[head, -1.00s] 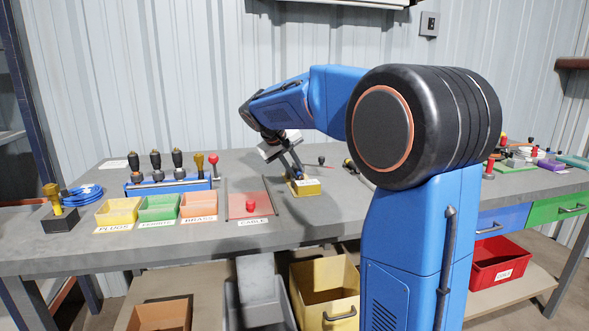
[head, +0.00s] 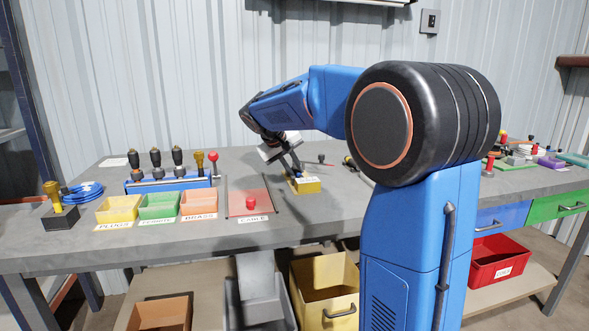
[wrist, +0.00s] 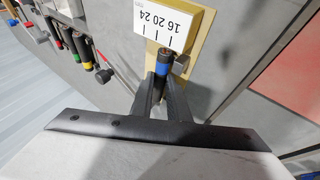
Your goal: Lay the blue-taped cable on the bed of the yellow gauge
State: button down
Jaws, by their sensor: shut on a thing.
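The yellow gauge (head: 308,187) lies on the bench right of the red cable mat in the head view. In the wrist view the gauge (wrist: 202,18) fills the top centre, with a white scale card marked 16 20 24. My gripper (wrist: 160,88) is shut on the blue-taped cable (wrist: 162,66), a short black piece with a blue band. The cable's end is at or just over the gauge's yellow bed beside the scale; I cannot tell if it touches. In the head view my gripper (head: 294,167) is right above the gauge, and the cable is too small to make out.
Left of the gauge are the red cable mat (head: 233,204) with a red knob, then the orange (head: 199,203), green (head: 159,207) and yellow (head: 118,209) trays. A blue rack (head: 168,184) of handled tools stands behind them. Bare bench lies in front of the gauge.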

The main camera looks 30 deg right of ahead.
jog(key=c, duration=1.6)
grip_release()
jog(key=shift+f, duration=0.1)
jog(key=shift+r, duration=3.6)
